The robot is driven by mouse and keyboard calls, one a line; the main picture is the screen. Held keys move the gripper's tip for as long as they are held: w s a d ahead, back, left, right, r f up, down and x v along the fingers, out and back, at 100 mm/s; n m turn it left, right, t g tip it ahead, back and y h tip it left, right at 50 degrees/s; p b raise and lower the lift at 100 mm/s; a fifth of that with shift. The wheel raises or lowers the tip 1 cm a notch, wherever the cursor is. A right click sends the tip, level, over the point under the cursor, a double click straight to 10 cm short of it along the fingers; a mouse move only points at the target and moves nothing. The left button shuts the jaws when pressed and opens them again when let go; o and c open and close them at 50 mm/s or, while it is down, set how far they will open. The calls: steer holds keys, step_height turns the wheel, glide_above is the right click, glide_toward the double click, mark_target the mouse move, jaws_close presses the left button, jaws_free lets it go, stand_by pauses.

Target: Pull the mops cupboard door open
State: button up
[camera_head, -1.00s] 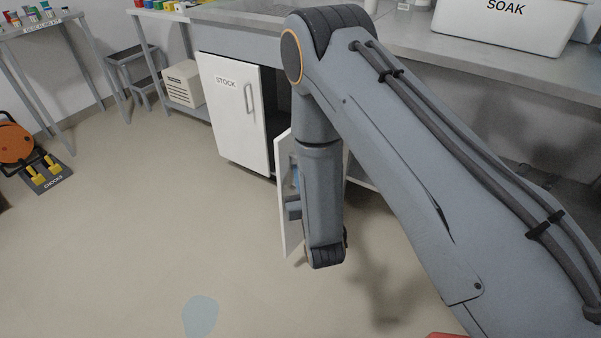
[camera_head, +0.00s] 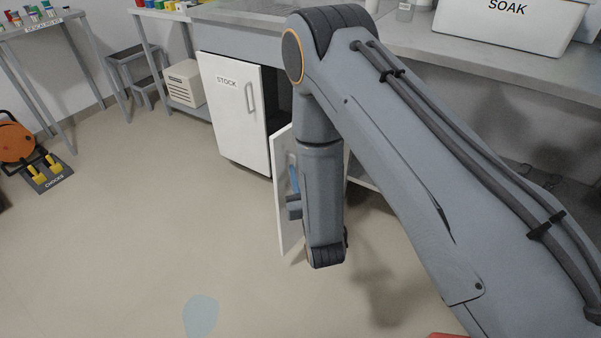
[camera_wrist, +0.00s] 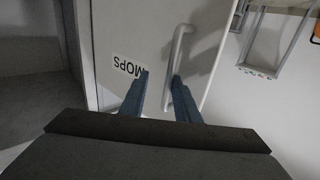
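The white mops cupboard door (camera_wrist: 120,40) stands ajar in the wrist view, with its MOPS label (camera_wrist: 128,66) upside down. Its pale bar handle (camera_wrist: 179,45) runs down between the two blue fingers of my gripper (camera_wrist: 160,77). The fingers are apart. The handle lies close to the right finger, with a gap to the left one; contact is unclear. In the head view the door (camera_head: 285,220) stands out from the cupboard row, partly hidden by my arm. The handle is hidden there.
The shut STOCK door (camera_head: 235,115) is left of the mops door, under the counter (camera_head: 400,35). A dark cupboard interior (camera_wrist: 35,90) shows at left in the wrist view. A step stool (camera_head: 135,65) and CHOCKS tray (camera_head: 50,178) stand farther left.

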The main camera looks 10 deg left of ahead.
stand_by(0.3)
steer(key=v, duration=0.7)
steer(key=shift+s+d+p, duration=0.2)
steer(key=shift+s+p, duration=0.1)
steer(key=shift+w, duration=0.1)
